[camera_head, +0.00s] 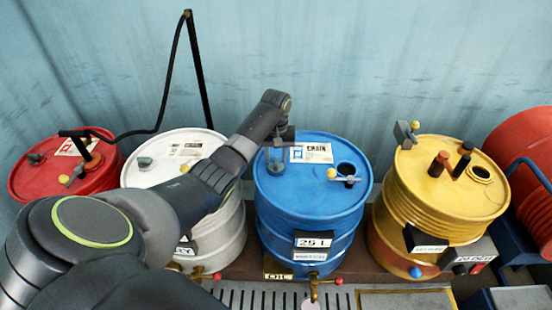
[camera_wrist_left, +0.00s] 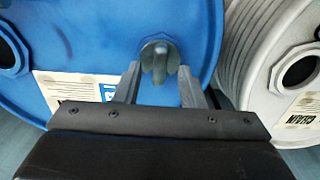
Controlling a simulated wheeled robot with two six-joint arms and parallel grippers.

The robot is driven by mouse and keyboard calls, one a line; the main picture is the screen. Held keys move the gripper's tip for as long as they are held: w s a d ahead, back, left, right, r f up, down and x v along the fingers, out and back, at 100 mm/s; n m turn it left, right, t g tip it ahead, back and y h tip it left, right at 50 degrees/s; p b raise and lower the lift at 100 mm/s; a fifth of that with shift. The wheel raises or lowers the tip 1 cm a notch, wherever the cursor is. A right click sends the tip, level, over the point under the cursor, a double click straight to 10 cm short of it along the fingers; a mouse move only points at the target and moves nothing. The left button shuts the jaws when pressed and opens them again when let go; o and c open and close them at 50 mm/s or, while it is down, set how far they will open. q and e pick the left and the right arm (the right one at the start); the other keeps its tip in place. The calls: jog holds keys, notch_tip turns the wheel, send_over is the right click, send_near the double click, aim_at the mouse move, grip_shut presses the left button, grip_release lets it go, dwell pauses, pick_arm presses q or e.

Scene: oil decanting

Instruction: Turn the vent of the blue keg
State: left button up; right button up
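The blue keg (camera_head: 285,215) stands in the middle of the row, and its lid fills much of the left wrist view (camera_wrist_left: 100,25). Its vent, a small grey winged knob (camera_wrist_left: 158,62), sits near the lid's rim; it also shows at the lid's left in the head view (camera_head: 276,165). My left gripper (camera_head: 276,150) points down over that side of the lid. In the left wrist view its fingers (camera_wrist_left: 159,78) are open, one on each side of the vent, with gaps visible. Whether the tips are level with the knob is unclear. My right gripper is not in view.
A white keg (camera_head: 225,240) stands left of the blue one, partly behind my arm, with a red keg (camera_head: 28,180) farther left. A yellow keg (camera_head: 395,215) stands right. A small valve (camera_head: 345,180) is by the blue lid's dark opening (camera_head: 346,168).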

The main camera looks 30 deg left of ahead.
pick_arm(q)
jog(key=shift+f, duration=0.9)
jog(key=shift+c, duration=0.3)
grip_shut()
